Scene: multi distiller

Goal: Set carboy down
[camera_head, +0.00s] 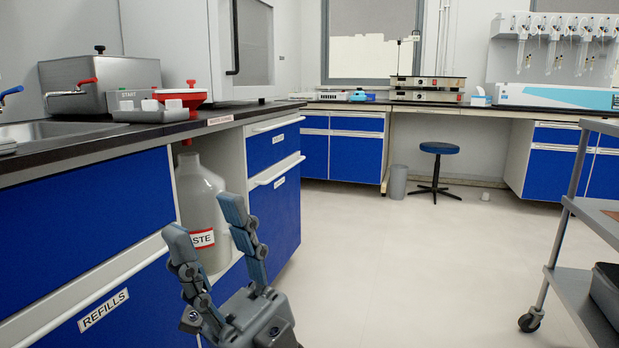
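The carboy (199,198) is a whitish, translucent jug with a red-edged label reading "STE" where it shows. It stands upright in the open bay under the left counter, below a red funnel (181,96). My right gripper (204,221) is in front of it, with its two fingers spread apart and nothing between them that I can see held. The fingers cover part of the carboy's lower body and label. I cannot tell whether they touch it. My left gripper is not in view.
Blue drawers (275,202) flank the bay, with a "REFILLS" drawer (104,310) at the near left. A grey cart (574,290) stands at the right. A stool (438,165) and a bin (397,182) are at the back. The middle floor is clear.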

